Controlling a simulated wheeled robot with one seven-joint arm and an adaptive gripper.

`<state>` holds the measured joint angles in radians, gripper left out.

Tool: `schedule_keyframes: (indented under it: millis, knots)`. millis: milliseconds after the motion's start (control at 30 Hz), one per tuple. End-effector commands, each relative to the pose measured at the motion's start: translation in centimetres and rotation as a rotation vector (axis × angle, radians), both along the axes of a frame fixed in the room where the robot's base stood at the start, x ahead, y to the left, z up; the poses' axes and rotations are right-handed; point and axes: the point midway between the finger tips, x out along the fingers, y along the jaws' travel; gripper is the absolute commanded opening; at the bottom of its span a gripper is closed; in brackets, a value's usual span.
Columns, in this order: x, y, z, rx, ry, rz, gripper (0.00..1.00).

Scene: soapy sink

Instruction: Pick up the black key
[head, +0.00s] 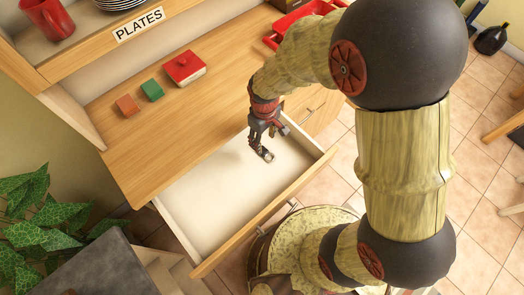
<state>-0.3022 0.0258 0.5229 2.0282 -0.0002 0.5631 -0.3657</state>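My gripper (262,150) is in the head view, pointing down over the open drawer (215,200), near its far right part. Its dark fingers are close together, with a small dark and grey shape at their tips. I cannot tell whether that shape is the black key or only the fingertips. No black key shows clearly anywhere else. The rest of the drawer's pale floor looks bare. Whether the fingertips touch the floor is not clear.
On the wooden counter are an orange block (128,105), a green block (152,90) and a red-topped box (185,67). A red tray (300,18) lies behind my arm. A shelf labelled PLATES (138,24) holds a red mug (48,19). A leafy plant (35,225) stands left.

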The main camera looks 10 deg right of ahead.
Motion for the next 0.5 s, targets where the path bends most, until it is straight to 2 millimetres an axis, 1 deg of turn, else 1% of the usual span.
schedule_keyframes:
  millis: [33, 100, 267, 333, 500]
  knots:
    - [-0.1, 0.0, -0.8, -0.001, 0.003, 0.001, 0.48]
    - [-0.2, 0.0, -1.6, -0.001, 0.004, 0.0, 0.48]
    - [-0.2, -0.1, -2.6, 0.0, 0.001, -0.001, 0.48]
    - [-0.3, -0.2, -3.4, 0.0, 0.002, -0.001, 0.48]
    - [-0.7, -0.3, -6.0, -0.001, 0.003, -0.001, 0.48]
